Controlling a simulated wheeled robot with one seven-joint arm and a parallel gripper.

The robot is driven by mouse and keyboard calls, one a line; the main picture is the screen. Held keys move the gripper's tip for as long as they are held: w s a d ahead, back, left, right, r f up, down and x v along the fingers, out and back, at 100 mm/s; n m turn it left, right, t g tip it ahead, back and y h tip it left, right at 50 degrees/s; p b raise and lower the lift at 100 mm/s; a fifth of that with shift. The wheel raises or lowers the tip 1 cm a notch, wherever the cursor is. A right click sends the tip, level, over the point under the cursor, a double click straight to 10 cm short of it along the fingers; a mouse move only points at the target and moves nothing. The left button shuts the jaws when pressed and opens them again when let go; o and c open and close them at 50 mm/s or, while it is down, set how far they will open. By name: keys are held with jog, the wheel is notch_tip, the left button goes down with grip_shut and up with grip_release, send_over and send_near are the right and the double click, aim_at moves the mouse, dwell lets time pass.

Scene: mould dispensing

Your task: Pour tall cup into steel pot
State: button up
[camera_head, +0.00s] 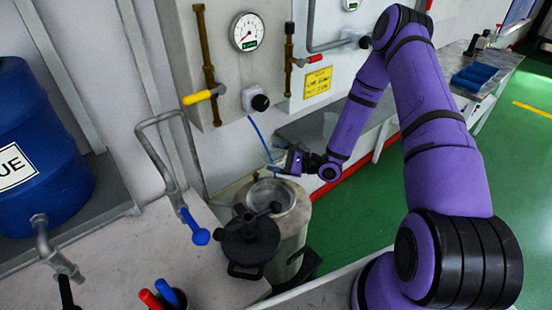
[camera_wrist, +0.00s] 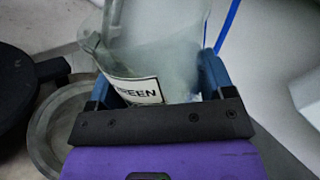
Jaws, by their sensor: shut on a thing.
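My gripper (camera_head: 288,162) is shut on a translucent tall cup (camera_wrist: 160,50). The wrist view shows the cup between the two blue fingers (camera_wrist: 158,85), with a white label whose visible letters read "REEN". The cup's lower part is hidden by my gripper, and its contents cannot be told. In the head view the cup is hard to make out. The steel pot (camera_head: 296,224) stands just below my gripper, with its round top facing up. A pale round rim, seemingly the pot's, shows at the lower left of the wrist view (camera_wrist: 42,130).
A blue barrel (camera_head: 45,150) stands at far left. A gauge panel (camera_head: 225,80) rises behind. Green floor (camera_head: 350,215) is clear at right.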

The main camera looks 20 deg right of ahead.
jog(key=m, duration=0.7)
jog(key=shift+r, duration=0.3)
jog(key=shift+t, duration=0.3)
jog(key=shift+w+a+r+m+t+h, duration=0.1)
jog(key=shift+m+t+h, duration=0.8)
jog(key=shift+m+h, duration=0.2)
jog(key=m+t+h, duration=0.2)
jog(key=h, duration=0.1)
jog(key=shift+w+d+m+h, duration=0.1)
jog(key=shift+d+m+h, duration=0.2)
jog(key=shift+d+m, duration=0.1)
jog(key=m+h, duration=0.1)
jog(key=h, duration=0.1)
jog(key=d+m+t+h, duration=0.2)
jog(key=h, duration=0.1)
jog(key=shift+d+m+h, duration=0.1)
jog(key=shift+m+h, duration=0.2)
jog(key=shift+m, duration=0.1)
jog(key=h, duration=0.1)
jog(key=s+d+m+h, duration=0.1)
jog(key=shift+d+f+m+t+h, duration=0.2)
jog(key=shift+f+m+t+h, duration=0.1)
jog(key=shift+h, duration=0.1)
